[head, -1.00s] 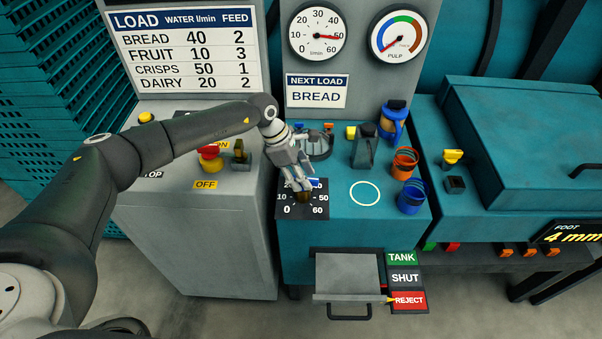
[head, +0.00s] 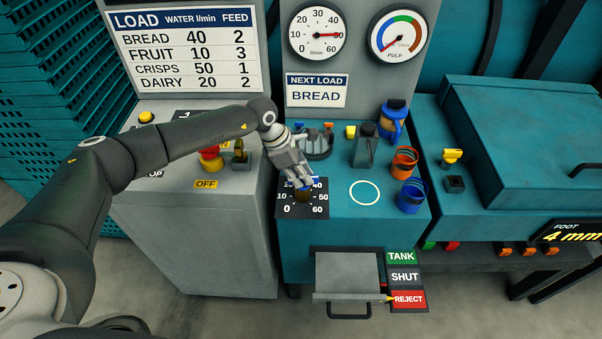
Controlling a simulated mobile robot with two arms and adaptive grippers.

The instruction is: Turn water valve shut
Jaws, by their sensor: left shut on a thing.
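The water valve is a small brass-brown knob (head: 303,195) on a black dial plate (head: 318,211) marked 0 to 60, at the front left of the teal bench. My left gripper (head: 304,185) reaches down over the dial from the left and is shut on the knob. My right gripper is not in view.
A "NEXT LOAD BREAD" card (head: 317,91) hangs below the gauges. The load board (head: 186,52) lists bread at 40. A dark upright handle (head: 365,146), orange cup (head: 404,162) and blue cup (head: 411,197) stand right of my gripper. An open grey drawer (head: 347,275) juts out below.

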